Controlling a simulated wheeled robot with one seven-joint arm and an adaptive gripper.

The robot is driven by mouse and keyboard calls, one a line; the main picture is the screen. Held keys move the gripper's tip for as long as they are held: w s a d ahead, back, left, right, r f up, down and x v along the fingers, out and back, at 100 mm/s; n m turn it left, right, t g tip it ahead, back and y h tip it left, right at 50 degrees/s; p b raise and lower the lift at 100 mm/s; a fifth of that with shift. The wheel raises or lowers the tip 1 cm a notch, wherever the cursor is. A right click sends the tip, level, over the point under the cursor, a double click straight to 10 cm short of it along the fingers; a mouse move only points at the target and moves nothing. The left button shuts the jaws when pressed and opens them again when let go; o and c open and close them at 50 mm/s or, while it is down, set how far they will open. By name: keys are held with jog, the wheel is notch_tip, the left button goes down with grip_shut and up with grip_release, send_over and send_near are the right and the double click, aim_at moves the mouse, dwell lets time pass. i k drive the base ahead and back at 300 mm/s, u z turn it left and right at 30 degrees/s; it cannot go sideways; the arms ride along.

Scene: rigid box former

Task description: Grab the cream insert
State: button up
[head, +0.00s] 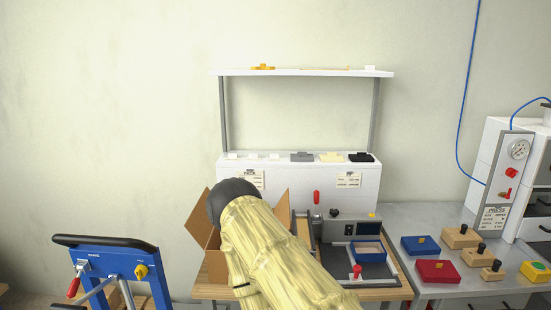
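A cream insert (330,157) with a small raised knob lies on top of the white cabinet (280,190) at the back, between a grey insert (302,157) on its left and a black insert (361,157) on its right. My arm, in a pale yellow cover with a dark rounded joint, reaches up in front of the cardboard box. My gripper is not visible in the head view. Nothing covers the cream insert.
A shelf (320,72) stands above the cabinet. Blocks with knobs (438,271) and a press (500,185) are at right.

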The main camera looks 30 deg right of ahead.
aim_at(331, 156)
jog(key=u, duration=0.45)
jog(key=i, duration=0.25)
jog(key=z, duration=1.6)
